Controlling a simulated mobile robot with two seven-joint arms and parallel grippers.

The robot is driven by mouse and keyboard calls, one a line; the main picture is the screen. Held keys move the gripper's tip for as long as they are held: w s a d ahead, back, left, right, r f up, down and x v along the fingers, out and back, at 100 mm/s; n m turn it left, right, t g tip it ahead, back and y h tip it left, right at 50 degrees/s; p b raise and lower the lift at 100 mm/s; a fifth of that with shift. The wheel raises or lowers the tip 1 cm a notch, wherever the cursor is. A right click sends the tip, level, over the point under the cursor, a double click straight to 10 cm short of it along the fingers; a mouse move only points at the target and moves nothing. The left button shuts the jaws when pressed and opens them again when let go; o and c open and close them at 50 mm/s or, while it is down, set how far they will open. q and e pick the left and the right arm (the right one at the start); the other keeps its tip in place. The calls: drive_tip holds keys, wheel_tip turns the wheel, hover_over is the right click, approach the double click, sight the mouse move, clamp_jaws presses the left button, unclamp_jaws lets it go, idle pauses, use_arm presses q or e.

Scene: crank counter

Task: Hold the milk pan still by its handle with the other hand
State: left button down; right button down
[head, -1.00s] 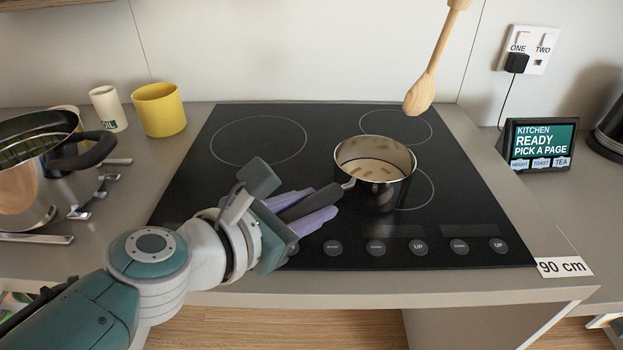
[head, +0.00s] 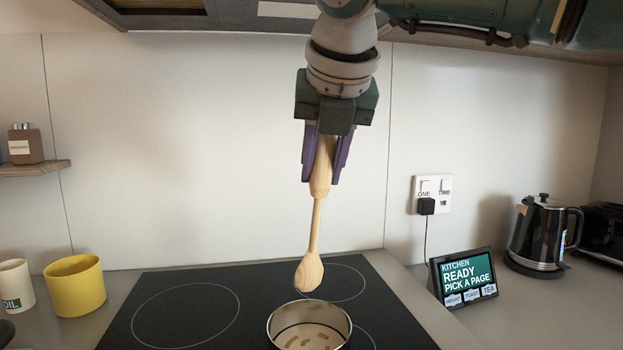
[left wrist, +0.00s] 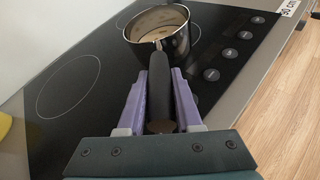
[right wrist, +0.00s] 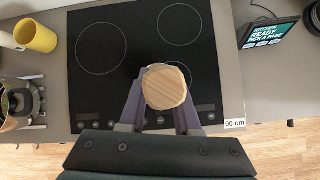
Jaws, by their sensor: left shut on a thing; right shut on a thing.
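The milk pan (head: 309,328) stands on the right part of the black hob, with pale pieces inside it. In the left wrist view the pan (left wrist: 158,32) is ahead of my left gripper (left wrist: 160,85), whose purple fingers are shut on its dark handle (left wrist: 162,90). My left gripper is outside the head view now. My right gripper (head: 325,165) is shut on the wooden spoon (head: 315,225) and holds it upright, its bowl end above the pan. In the right wrist view the spoon's end (right wrist: 165,88) sits between the fingers and hides the pan.
A yellow mug (head: 75,287) and a white OIL cup (head: 16,287) stand left of the hob (head: 150,300). A kitchen screen (head: 464,279), a kettle (head: 541,238) and a socket (head: 433,195) are at the right. A steel pot (right wrist: 15,105) is at the left.

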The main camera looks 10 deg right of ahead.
sight(320, 264)
drive_tip(key=shift+f, duration=6.3)
drive_tip(key=shift+r, duration=0.1)
